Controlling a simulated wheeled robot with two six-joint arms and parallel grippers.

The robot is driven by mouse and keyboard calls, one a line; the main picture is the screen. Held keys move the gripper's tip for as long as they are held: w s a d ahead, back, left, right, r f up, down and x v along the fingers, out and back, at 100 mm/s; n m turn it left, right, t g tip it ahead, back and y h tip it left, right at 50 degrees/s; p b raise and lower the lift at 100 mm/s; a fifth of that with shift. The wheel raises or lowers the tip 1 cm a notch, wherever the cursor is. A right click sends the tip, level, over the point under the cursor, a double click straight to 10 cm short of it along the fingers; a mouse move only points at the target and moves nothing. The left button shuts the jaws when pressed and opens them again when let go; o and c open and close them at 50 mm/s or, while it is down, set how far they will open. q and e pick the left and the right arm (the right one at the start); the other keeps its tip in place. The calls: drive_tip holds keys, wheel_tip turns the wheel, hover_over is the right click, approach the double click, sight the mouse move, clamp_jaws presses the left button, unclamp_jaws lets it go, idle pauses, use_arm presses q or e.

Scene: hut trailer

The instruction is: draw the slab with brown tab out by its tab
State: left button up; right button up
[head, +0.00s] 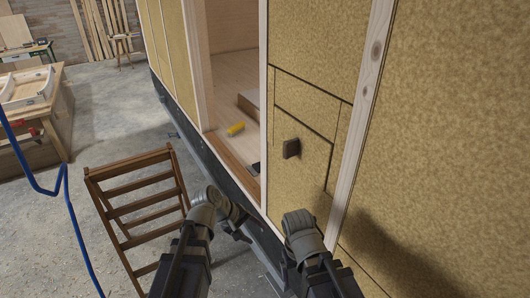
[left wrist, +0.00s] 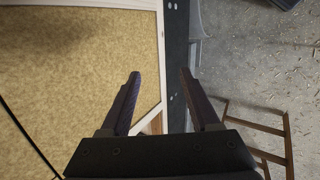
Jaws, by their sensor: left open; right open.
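The brown tab (head: 291,148) is a small dark block that sticks out of a tan insulation slab (head: 312,150) in the wall. Dark seams mark the slab's top and right edges. My left gripper (head: 243,232) is below and left of the tab, beside the trailer's lower edge, apart from the tab. In the left wrist view its two fingers (left wrist: 160,74) are spread with nothing between them. My right gripper (head: 290,258) is below the tab, apart from it, its fingers mostly hidden by my wrist. The tab is not seen in the left wrist view.
A pale wooden stud (head: 361,120) runs to the right of the slab. A wooden ladder-like frame (head: 137,203) stands close to my left arm. A blue hose (head: 62,190) hangs at far left.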

use_arm(q)
drive_tip(key=w+d+r+n+t+h, duration=0.35)
drive_tip(key=w+r+n+h, duration=0.2)
drive_tip(key=r+n, duration=0.25)
drive_tip(key=n+t+h, duration=0.3)
drive_tip(key=n+t, duration=0.1)
drive_tip(key=n, duration=0.6)
approach(284, 156)
drive_tip(key=x, duration=0.3)
drive_tip(key=shift+x, duration=4.1)
drive_tip(key=shift+c, duration=0.4)
clamp_jaws()
